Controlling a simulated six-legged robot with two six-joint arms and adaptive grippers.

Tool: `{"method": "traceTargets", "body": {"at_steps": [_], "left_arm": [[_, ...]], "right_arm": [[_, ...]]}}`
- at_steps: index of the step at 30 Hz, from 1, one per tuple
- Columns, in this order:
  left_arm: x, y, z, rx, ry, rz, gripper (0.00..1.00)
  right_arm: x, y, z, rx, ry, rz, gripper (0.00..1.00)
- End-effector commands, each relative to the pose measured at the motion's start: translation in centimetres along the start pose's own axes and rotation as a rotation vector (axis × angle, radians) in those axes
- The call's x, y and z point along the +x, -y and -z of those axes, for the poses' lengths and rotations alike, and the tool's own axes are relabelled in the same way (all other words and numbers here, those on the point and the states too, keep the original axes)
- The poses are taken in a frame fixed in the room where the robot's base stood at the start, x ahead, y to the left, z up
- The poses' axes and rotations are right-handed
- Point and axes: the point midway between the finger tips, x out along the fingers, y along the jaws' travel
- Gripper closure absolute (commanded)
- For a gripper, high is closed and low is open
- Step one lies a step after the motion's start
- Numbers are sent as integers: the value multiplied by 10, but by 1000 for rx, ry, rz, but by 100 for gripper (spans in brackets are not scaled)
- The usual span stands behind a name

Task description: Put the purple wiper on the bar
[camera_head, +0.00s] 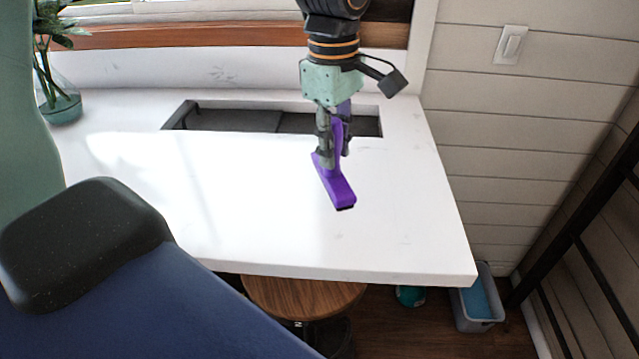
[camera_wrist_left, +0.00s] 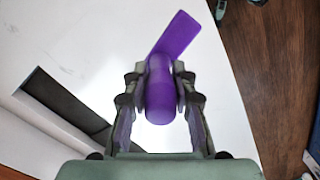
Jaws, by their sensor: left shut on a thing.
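The purple wiper (camera_head: 333,185) is in my left gripper (camera_head: 334,140), which is shut on its handle. The wiper's broad head points down, over the white bar top (camera_head: 250,190). I cannot tell whether the head touches the surface or hangs just above it. In the left wrist view the wiper (camera_wrist_left: 176,38) sits between both fingers of the left gripper (camera_wrist_left: 160,88), with its flat head reaching out beyond them over the white top. My right gripper is not in view.
A dark rectangular recess (camera_head: 235,121) lies in the bar top, behind the wiper. A glass vase with a plant (camera_head: 62,105) stands at the back left. A wooden stool (camera_head: 300,296) and a grey bin (camera_head: 478,305) are below the front edge. The middle of the top is clear.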

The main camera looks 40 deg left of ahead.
Motion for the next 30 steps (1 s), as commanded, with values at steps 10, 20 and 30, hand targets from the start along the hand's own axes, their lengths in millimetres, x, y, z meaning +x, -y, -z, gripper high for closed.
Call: {"method": "traceTargets", "body": {"at_steps": [10,20,30], "left_arm": [[45,1,1,-1,0,2,100],[82,0,4,-1,1,3,100],[82,-2,5,-2,1,1,70]], "right_arm": [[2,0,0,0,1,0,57],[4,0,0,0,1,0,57],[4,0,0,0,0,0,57]]}}
